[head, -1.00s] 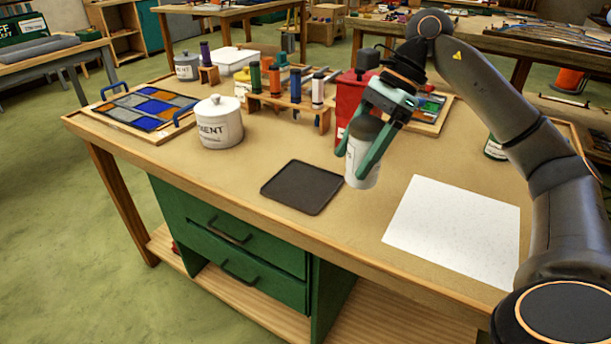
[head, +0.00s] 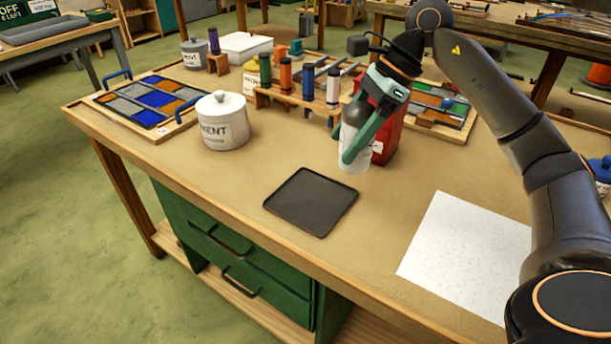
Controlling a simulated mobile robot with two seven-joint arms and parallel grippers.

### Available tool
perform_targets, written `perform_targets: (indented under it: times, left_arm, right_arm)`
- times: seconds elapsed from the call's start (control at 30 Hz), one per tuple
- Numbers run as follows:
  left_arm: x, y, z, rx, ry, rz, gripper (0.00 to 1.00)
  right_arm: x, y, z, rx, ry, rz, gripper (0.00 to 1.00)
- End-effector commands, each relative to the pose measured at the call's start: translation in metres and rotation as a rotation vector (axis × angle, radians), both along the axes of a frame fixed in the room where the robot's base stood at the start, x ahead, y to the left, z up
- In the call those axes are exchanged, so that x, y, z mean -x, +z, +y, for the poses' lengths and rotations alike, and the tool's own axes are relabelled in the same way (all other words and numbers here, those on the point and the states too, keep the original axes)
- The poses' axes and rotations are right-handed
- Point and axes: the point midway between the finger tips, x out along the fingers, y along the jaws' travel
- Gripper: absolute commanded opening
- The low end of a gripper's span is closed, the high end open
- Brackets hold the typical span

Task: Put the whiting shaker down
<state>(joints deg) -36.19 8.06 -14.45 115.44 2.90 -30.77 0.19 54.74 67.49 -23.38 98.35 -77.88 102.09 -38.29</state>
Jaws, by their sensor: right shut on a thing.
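The whiting shaker (head: 354,140) is a white cylinder with a dark top. My right gripper (head: 358,140) is shut on it, its green fingers around the body. The shaker is near upright, just behind the back right corner of a dark square tray (head: 311,202) and in front of a red container (head: 387,140). I cannot tell whether its base touches the table. My left gripper is not in view.
A white cement jar (head: 222,122) stands left of the tray. A wooden rack (head: 290,104) with several coloured tubes is behind. A leaded panel (head: 150,101) lies at the left. A white sheet (head: 468,252) lies at the right. The table between tray and sheet is clear.

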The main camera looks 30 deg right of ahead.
Motion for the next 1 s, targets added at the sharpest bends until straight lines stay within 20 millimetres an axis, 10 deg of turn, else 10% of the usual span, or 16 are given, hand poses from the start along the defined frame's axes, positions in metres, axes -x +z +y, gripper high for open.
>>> perform_targets:
  times: [0.33,1.0]
  left_arm:
    - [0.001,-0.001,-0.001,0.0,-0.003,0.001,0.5]
    - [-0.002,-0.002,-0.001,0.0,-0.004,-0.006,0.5]
  right_arm:
    - [-0.043,-0.053,0.044,-0.003,0.0,0.001,0.0]
    - [-0.055,-0.102,0.055,0.0,-0.001,-0.002,0.0]
